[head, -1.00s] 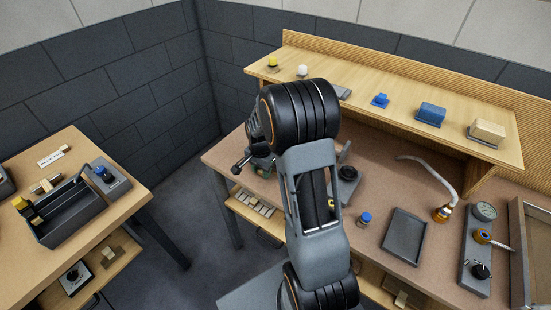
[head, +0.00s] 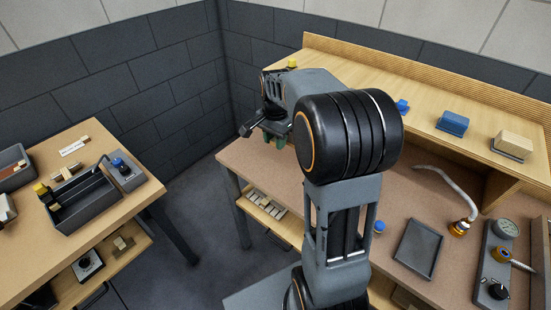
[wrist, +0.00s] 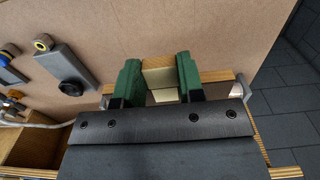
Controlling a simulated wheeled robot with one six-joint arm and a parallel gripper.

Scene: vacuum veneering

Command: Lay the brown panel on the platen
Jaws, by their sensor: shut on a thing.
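My gripper (wrist: 158,66) has two green-padded fingers closed on the sides of a tan wooden piece (wrist: 159,76) in the wrist view. The piece has a browner upper face and a paler face below; I cannot tell whether it is the brown panel. In the head view my gripper (head: 275,141) is at the bench's far left end, above its surface, and my arm hides most of the grip. A reddish-brown piece (head: 12,156) lies in a grey tray at the left edge. A flat dark grey rimmed plate (head: 419,249), perhaps the platen, lies bare on the bench.
A shelf behind holds a blue block (head: 453,122) and a tan block (head: 513,144). A tool caddy (head: 88,208) is on the left table. Open floor (head: 185,215) separates the tables.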

